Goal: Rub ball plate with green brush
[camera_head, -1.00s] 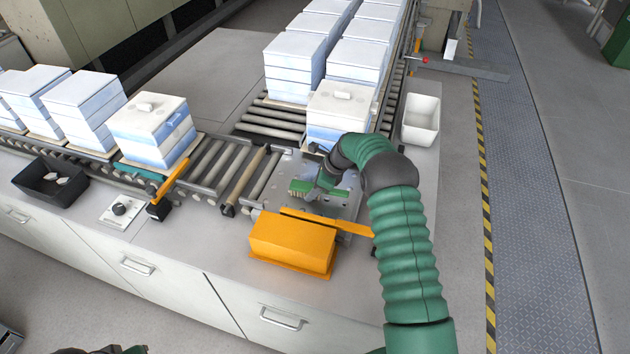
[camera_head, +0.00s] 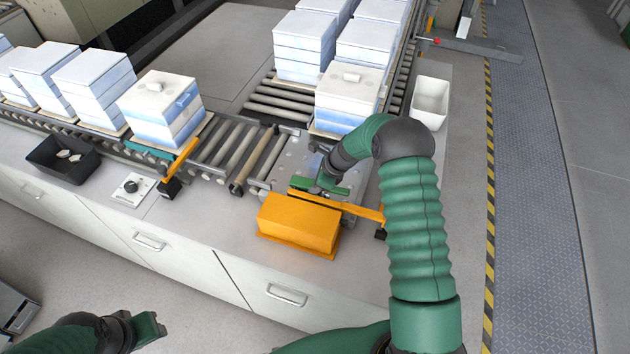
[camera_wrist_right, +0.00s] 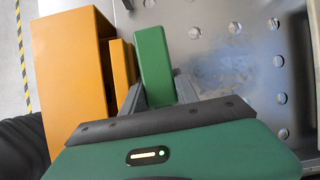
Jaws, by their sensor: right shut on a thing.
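The ball plate (camera_head: 291,158) is a grey metal plate with holes at the corner of the roller conveyors. In the right wrist view the plate (camera_wrist_right: 240,70) has a bluish dusty smear beside the brush. My right gripper (camera_head: 322,182) is shut on the green brush (camera_head: 327,189), low at the plate's front edge, beside the orange bar. In the right wrist view the brush (camera_wrist_right: 152,60) sits between the fingers; its bristles are hidden and contact with the plate cannot be told. My left gripper (camera_head: 150,328) is at the bottom left, away from the plate; its jaw opening is unclear.
An orange box (camera_head: 300,222) stands just in front of the plate, with an orange bar (camera_head: 345,206) between them. White-blue block stacks (camera_head: 346,98) stand behind the plate. A white bin (camera_head: 430,102) is at right, a black tray (camera_head: 62,158) at left.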

